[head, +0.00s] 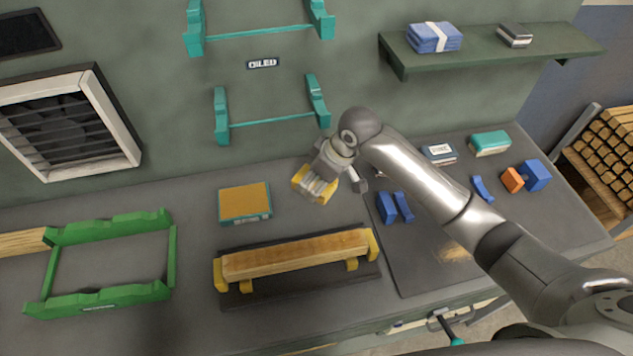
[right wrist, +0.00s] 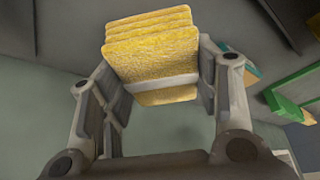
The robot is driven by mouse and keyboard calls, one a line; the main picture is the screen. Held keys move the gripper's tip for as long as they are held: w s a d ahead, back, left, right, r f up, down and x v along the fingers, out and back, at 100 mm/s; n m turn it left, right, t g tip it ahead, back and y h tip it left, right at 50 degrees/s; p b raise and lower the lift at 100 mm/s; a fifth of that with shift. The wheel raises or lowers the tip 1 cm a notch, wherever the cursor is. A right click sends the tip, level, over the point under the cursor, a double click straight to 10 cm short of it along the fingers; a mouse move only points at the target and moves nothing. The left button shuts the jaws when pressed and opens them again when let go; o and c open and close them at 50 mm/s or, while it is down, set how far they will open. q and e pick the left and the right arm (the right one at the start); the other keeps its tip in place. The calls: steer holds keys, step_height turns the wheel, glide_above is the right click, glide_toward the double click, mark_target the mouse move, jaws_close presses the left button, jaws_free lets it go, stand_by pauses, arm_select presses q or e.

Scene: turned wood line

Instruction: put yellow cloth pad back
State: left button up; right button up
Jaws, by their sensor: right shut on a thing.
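The yellow cloth pad (head: 300,181) is folded in layers with a pale band around it. It is held between the fingers of my right gripper (head: 322,184), above the grey bench and left of my right arm's wrist. In the right wrist view the pad (right wrist: 152,62) sits between the two fingers (right wrist: 160,95), its layered edge facing up in the picture. The gripper's fingers hide part of the pad in the head view. My left gripper is not in view.
A teal box with an ochre top (head: 245,203) lies left of the gripper. A wooden bar (head: 295,258) rests on yellow supports in front. A green frame (head: 100,265) stands left, blue blocks (head: 394,207) right. A wall shelf (head: 490,48) holds a banded blue cloth stack (head: 434,37).

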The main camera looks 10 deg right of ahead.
mark_target(316, 179)
steer(key=shift+w+d+f, duration=0.15)
steer(key=shift+w+f, duration=0.75)
steer(key=shift+f, duration=0.1)
steer(key=shift+w+f, duration=0.2)
steer(key=shift+f, duration=0.1)
steer(key=shift+w+d+f, duration=0.15)
steer(key=shift+w+f, duration=0.15)
steer(key=shift+f, duration=0.1)
step_height(316, 179, down, 2)
steer(key=shift+f+p, duration=0.15)
steer(key=shift+p, duration=0.8)
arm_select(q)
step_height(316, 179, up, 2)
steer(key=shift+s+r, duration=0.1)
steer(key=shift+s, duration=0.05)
arm_select(e)
steer(key=shift+f, duration=0.35)
steer(key=shift+f, duration=0.15)
steer(key=o, duration=0.9)
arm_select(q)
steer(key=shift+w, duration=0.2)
